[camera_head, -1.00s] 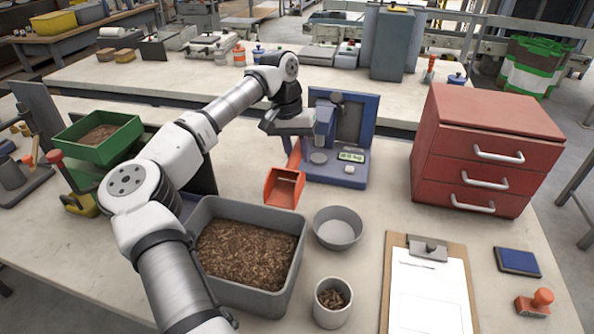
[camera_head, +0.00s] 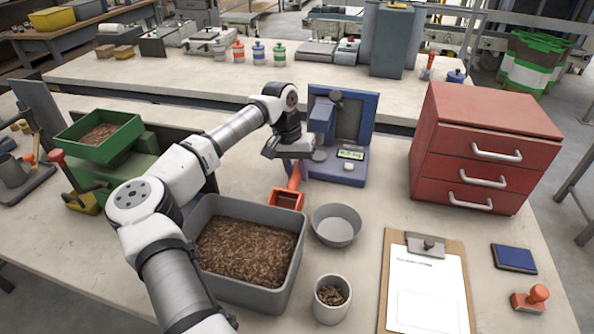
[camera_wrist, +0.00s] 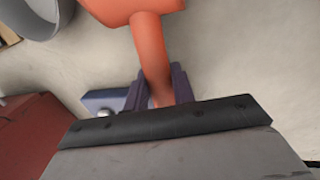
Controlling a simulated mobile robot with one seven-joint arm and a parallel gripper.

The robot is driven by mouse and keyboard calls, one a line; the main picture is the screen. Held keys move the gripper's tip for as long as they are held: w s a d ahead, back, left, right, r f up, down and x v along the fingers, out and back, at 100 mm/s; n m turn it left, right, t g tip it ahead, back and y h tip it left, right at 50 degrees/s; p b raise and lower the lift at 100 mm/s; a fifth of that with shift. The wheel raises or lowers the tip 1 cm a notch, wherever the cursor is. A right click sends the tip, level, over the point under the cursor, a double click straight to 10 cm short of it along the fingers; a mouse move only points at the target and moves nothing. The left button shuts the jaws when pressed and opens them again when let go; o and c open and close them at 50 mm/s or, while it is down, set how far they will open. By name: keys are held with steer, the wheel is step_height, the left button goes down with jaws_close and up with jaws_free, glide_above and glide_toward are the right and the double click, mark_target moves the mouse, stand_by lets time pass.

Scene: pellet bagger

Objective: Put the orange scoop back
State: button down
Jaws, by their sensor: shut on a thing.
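The orange scoop (camera_head: 288,199) has its bowl low between the bin and the blue machine, with its handle rising to my gripper (camera_head: 292,157). My gripper is shut on the scoop's handle. In the wrist view the fingers (camera_wrist: 158,92) close around the orange handle, and the scoop's bowl (camera_wrist: 130,8) extends past the top edge. A grey bin (camera_head: 300,225) of brown pellets stands just in front of the scoop. I cannot tell whether the bowl touches the table or the bin.
A grey bowl (camera_head: 337,226) and a cup of pellets (camera_head: 331,298) stand right of the bin. The blue machine with a display (camera_head: 347,165) is behind the scoop. A red drawer cabinet (camera_head: 483,145) stands right. A clipboard (camera_head: 425,285) lies in front. Bare table lies between machine and cabinet.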

steer(key=shift+f, duration=0.35)
steer(key=c, duration=1.2)
jaws_free()
steer(key=shift+r, duration=0.1)
steer(key=shift+o, duration=0.2)
steer(key=shift+r, duration=0.4)
step_height(320, 180, up, 12)
steer(key=w+a+b, duration=0.1)
steer(key=a+b, duration=0.1)
steer(key=shift+a, duration=0.1)
